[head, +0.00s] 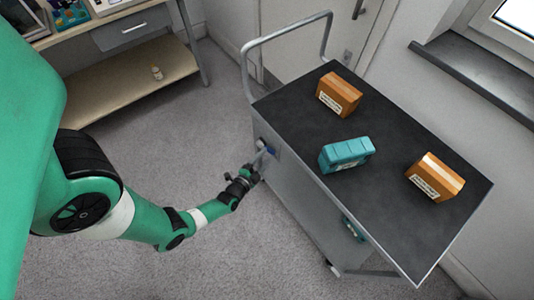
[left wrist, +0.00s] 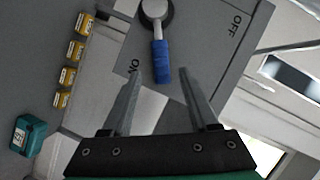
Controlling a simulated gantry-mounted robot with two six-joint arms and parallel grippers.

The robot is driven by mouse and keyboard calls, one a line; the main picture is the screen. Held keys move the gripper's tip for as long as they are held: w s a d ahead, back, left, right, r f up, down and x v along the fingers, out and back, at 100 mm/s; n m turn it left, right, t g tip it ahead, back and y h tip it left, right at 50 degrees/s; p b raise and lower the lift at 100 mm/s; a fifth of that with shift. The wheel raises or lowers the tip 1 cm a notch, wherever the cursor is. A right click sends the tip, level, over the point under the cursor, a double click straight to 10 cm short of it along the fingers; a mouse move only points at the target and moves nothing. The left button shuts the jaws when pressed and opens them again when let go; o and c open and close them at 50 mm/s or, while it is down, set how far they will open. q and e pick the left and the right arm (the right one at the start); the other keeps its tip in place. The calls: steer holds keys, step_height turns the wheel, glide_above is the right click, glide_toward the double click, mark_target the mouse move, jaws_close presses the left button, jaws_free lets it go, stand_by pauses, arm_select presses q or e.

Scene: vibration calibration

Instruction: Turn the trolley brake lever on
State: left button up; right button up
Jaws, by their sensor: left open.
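The brake lever, with a round silver pivot and a blue handle (left wrist: 161,62), is mounted on a grey panel in the left wrist view. Its handle end lies nearer the ON mark (left wrist: 133,67) than the OFF mark (left wrist: 234,25). My left gripper (left wrist: 160,74) is open, with one finger on each side of the handle's end; I cannot tell whether they touch it. In the head view, my left gripper (head: 260,158) is at the side of the trolley (head: 310,125), by the blue handle (head: 270,150). My right gripper is out of view.
Two orange-brown boxes (head: 340,94) (head: 435,177) and a teal case (head: 346,154) rest on the dark trolley top. A bench with a shelf (head: 130,85) stands at the upper left. The grey floor (head: 170,125) between bench and trolley is mostly clear.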

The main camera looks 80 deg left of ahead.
arm_select(q)
steer(key=p+v, duration=0.2)
steer(key=v, duration=0.7)
steer(key=shift+p, duration=0.4)
